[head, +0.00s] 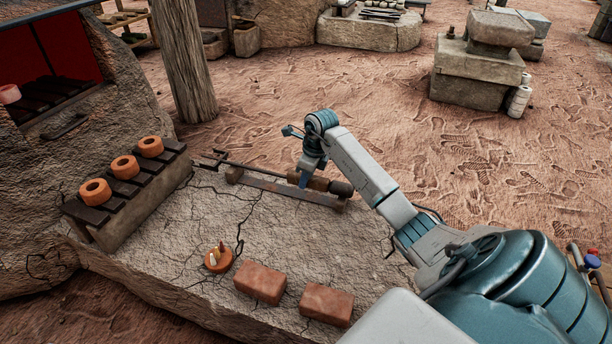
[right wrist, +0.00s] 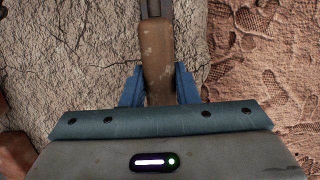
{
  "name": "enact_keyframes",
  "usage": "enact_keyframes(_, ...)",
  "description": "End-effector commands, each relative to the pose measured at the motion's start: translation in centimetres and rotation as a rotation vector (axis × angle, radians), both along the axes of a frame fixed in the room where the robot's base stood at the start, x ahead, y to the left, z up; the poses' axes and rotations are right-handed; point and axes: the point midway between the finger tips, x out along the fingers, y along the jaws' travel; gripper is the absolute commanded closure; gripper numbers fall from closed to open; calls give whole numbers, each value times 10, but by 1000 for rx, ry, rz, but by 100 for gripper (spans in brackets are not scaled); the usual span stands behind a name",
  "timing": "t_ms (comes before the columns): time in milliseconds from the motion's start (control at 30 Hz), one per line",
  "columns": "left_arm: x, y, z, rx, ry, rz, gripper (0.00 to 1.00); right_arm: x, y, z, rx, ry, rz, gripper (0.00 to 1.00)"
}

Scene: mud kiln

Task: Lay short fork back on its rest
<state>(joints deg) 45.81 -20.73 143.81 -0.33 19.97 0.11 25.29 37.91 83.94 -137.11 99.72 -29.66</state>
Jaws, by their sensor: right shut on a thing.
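The short fork has a dark metal shaft (head: 245,164) and a brown wooden handle with a dark butt end (head: 341,188). Its prongs point left, toward the kiln. My right gripper (head: 305,181) is shut on the handle, which also shows between the blue fingers in the right wrist view (right wrist: 157,70). The rest (head: 285,190) is a low wooden rail with raised ends on the far edge of the stone slab. The fork lies along and over it; I cannot tell whether it touches. My left gripper is out of view.
Three clay rings (head: 124,167) sit on a dark slatted rack (head: 103,214) at left. A small round dish with little cones (head: 218,260) and two bricks (head: 260,283) (head: 326,304) lie near the slab's front. The slab's middle (head: 215,218) is clear.

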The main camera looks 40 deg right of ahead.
Motion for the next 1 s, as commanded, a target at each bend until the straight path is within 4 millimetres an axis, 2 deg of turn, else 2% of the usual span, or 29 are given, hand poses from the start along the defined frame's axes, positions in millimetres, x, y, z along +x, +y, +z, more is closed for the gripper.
enact_keyframes(767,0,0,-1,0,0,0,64,0,0,-6,-1,-1,1,100)
enact_keyframes(800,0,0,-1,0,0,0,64,0,0,-7,0,-1,0,67)
enact_keyframes(900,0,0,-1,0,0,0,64,0,0,-7,0,-1,0,48)
enact_keyframes(1000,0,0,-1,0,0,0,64,0,0,-7,0,-1,0,48)
